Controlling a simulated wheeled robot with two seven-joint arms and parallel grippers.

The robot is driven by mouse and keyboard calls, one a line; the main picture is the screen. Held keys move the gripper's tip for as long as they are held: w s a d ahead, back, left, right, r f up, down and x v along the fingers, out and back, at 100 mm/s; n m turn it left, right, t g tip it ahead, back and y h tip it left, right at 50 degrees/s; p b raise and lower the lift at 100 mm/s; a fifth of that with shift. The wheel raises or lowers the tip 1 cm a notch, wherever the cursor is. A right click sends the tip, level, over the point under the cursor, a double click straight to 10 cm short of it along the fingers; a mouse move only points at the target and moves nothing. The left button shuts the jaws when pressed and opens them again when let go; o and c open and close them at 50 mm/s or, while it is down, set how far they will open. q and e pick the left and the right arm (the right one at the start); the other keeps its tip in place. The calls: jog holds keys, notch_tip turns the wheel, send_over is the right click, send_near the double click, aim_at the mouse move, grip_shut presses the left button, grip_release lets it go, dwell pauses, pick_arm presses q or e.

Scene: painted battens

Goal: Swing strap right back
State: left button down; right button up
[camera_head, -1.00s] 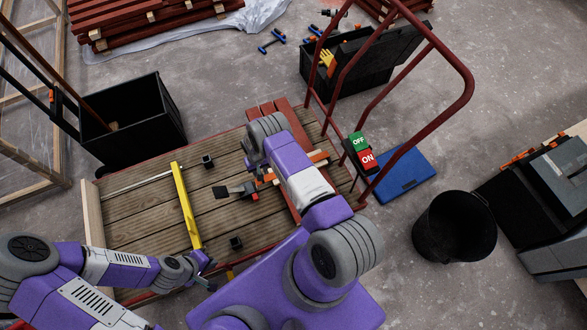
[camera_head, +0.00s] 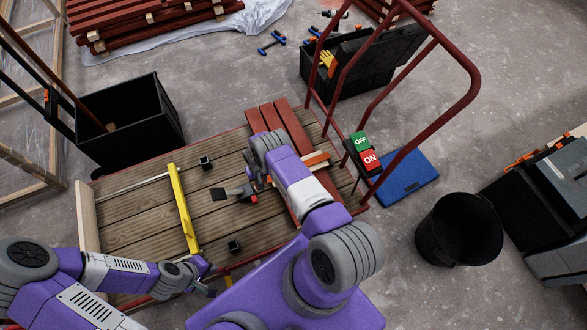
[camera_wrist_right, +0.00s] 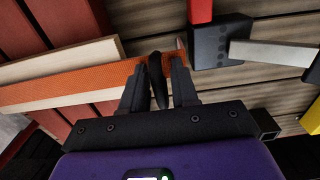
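The orange strap (camera_head: 314,160) lies across the red battens (camera_head: 292,128) on the wooden deck (camera_head: 150,212). In the right wrist view the strap (camera_wrist_right: 75,83) runs along a pale batten from the left to my fingers. My right gripper (camera_wrist_right: 159,80) has its fingers close on both sides of a dark upright grip at the strap's right end, apparently pinching it. A black block with a red part (camera_wrist_right: 222,42) is just beyond. In the head view my right gripper (camera_head: 258,184) is partly hidden by its own arm. My left gripper (camera_head: 208,278) is low at the deck's front edge, its finger gap unclear.
A red handrail (camera_head: 466,85) rises at the right, with a green and red OFF/ON switch (camera_head: 370,160). A black bin (camera_head: 130,120) stands behind left.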

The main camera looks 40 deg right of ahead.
grip_shut()
jog(key=shift+s+d+r+p, duration=0.1)
jog(key=shift+d+r+p, duration=0.4)
jog(key=shift+r, duration=0.45)
jog(key=shift+s+d+r+p, duration=0.1)
jog(key=shift+d+r+p, duration=0.25)
jog(key=shift+r+p, duration=0.45)
jog(key=shift+s+d+r+p, duration=0.1)
jog(key=shift+d+r+p, duration=0.35)
jog(key=shift+r, duration=0.7)
